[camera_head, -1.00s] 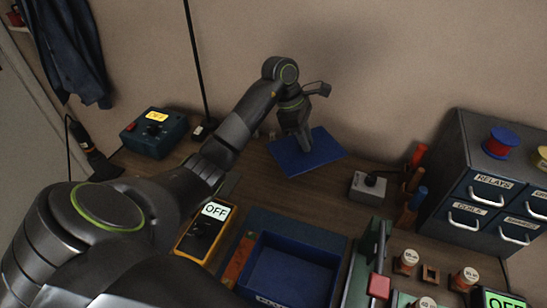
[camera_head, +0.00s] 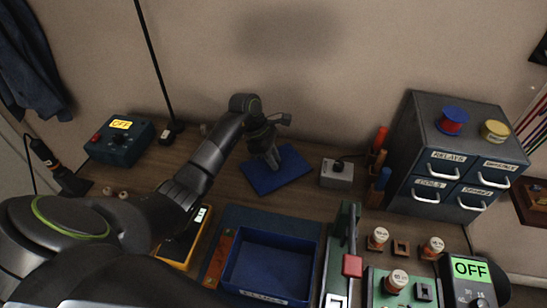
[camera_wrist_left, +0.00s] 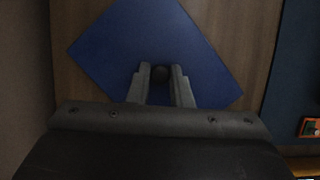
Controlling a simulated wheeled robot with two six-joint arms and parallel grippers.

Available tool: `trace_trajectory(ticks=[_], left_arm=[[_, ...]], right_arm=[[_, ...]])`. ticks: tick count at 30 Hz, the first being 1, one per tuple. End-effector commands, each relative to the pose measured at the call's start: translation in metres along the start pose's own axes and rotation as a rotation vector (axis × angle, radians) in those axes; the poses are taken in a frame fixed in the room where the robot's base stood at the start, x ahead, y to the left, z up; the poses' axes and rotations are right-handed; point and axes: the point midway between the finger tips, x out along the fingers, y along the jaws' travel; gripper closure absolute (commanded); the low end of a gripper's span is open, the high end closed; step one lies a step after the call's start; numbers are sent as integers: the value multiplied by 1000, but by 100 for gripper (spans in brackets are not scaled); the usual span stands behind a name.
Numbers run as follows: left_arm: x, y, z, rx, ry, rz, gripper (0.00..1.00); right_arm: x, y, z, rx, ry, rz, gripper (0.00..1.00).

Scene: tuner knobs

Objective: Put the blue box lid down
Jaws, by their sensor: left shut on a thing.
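The blue box lid (camera_head: 288,172) is a flat blue panel at the back of the wooden bench, turned at an angle. It also shows in the left wrist view (camera_wrist_left: 120,50), with a small dark round knob (camera_wrist_left: 160,73) on it. My left gripper (camera_head: 272,163) is over the lid, shut on this knob between its two fingertips (camera_wrist_left: 160,80). The lid looks flat on or very close to the bench; I cannot tell whether it touches. The open blue box (camera_head: 268,262) stands at the front middle, without its lid. My right gripper is not in view.
A grey drawer cabinet (camera_head: 408,150) stands at the right back. A small grey box (camera_head: 337,174) is right of the lid.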

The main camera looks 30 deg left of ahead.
Motion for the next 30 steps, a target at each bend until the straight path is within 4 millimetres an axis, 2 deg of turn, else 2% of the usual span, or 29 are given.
trace_trajectory(ticks=[5,6,11,23,26,30], left_arm=[[3,0,-2,0,0,1,100],[3,0,-1,0,0,1,80],[2,0,-1,-1,0,0,60],[-4,0,1,-1,0,0,60],[-17,2,-2,0,3,6,60],[-48,2,-2,1,4,7,60]], right_arm=[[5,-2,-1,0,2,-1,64],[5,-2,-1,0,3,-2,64],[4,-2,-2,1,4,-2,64],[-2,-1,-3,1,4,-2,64],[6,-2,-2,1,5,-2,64],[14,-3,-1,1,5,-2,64]])
